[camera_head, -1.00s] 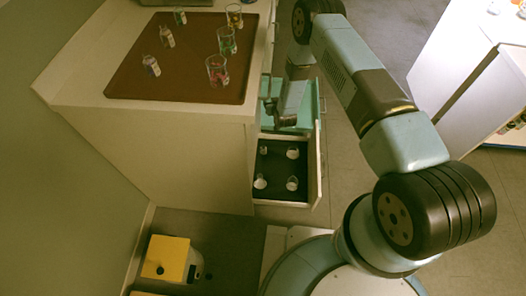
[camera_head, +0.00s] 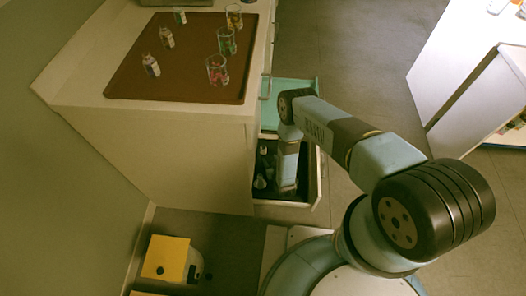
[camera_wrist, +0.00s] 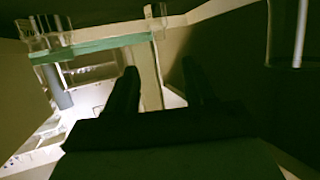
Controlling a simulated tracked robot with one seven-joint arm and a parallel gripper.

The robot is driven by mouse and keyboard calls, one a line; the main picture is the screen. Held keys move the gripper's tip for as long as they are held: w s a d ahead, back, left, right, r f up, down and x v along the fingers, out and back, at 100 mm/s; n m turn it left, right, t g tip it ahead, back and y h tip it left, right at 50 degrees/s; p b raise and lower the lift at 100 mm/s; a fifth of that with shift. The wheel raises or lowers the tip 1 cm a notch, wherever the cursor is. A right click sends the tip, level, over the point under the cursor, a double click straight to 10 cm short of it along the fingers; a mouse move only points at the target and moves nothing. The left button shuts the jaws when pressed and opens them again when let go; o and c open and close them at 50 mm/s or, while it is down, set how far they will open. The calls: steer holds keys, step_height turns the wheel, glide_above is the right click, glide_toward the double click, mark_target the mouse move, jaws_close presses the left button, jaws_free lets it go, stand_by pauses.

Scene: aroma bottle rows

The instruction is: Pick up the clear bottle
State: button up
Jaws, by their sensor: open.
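The open lower drawer (camera_head: 314,190) holds several small clear vessels with pale contents. One clear vessel (camera_head: 260,182) shows at the drawer's near left and another (camera_head: 263,151) at its back left; my arm hides the right side. I cannot tell which vessel is the clear bottle. On the brown tray (camera_head: 190,80) stand small labelled bottles (camera_head: 151,66) and glasses with coloured contents (camera_head: 217,69). My gripper reaches down into the drawer in the head view, its fingers partly hidden.
The white counter (camera_head: 70,85) stands left of the drawer. A green-floored upper drawer (camera_head: 276,103) is open behind my arm. A yellow-topped box (camera_head: 168,258) is on the floor at lower left. Another white cabinet (camera_head: 455,75) stands at right, with clear floor between.

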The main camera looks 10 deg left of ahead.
mark_target(264, 148)
steer(key=x, duration=0.8)
steer(key=shift+f, duration=0.25)
steer(key=shift+x, duration=2.7)
steer(key=shift+c, duration=0.3)
jaws_close()
